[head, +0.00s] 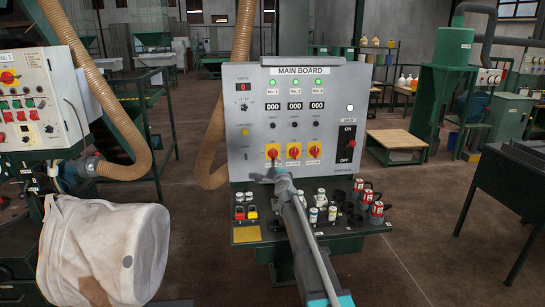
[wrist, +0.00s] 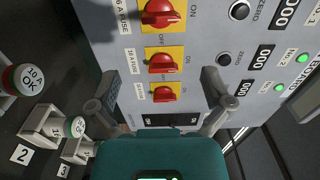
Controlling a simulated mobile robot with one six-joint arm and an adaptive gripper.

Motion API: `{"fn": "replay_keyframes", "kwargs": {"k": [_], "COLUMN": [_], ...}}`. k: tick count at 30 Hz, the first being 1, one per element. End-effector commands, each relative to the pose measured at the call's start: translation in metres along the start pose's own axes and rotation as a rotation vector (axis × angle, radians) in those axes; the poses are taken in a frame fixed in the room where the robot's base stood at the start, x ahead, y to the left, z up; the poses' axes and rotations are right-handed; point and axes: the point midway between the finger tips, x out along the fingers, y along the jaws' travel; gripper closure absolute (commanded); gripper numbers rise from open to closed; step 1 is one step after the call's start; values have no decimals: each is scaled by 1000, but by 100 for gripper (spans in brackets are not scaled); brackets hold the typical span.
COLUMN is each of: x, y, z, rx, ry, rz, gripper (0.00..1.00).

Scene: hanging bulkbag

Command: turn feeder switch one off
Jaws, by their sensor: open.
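Feeder switch one is the leftmost of three red rotary knobs on yellow plates in the head view (head: 272,153). The green lamp over No. 1 (head: 273,83) is lit. My gripper (head: 268,176) is open and empty, just below this knob in the head view.
Switch two (head: 293,151) and switch three (head: 314,150) sit close to the right. A main ON/OFF switch (head: 347,143) is further right on the grey panel (head: 240,120). A shelf with several plugs and fuses (head: 318,212) juts out below. A hose (head: 215,150) hangs at left.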

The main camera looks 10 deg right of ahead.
Motion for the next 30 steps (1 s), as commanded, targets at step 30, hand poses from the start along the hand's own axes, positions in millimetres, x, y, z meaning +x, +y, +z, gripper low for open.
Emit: {"fn": "replay_keyframes", "kwargs": {"k": [30], "x": [118], "y": [0], "z": [2], "rx": [0], "ry": [-3], "rz": [0], "gripper": [0]}}
